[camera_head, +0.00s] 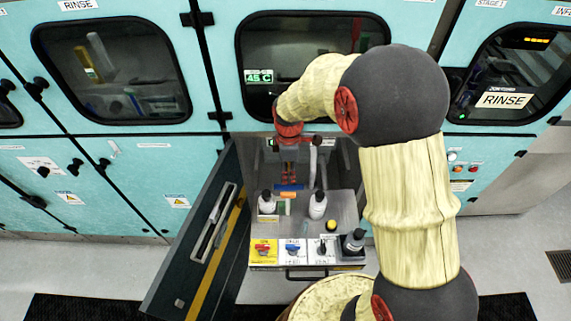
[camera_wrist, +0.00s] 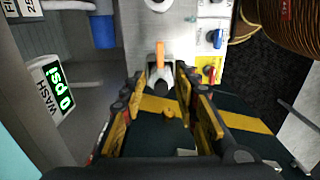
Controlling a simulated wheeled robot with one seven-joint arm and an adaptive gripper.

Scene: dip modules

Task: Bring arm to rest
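My gripper (camera_head: 289,172) hangs pointing down in the open bay, above the back of the steel work shelf (camera_head: 345,205). In the wrist view its two yellow-and-black fingers (camera_wrist: 161,85) are spread apart, with nothing held between them. An orange handle (camera_wrist: 160,53) lies beyond the fingertips and looks apart from them. My arm rises from the lower right, bends at a raised elbow and reaches left into the bay.
An open dark door (camera_head: 192,245) with a yellow stripe stands left of the bay. A wash gauge (camera_wrist: 58,88) reads 0 psi.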

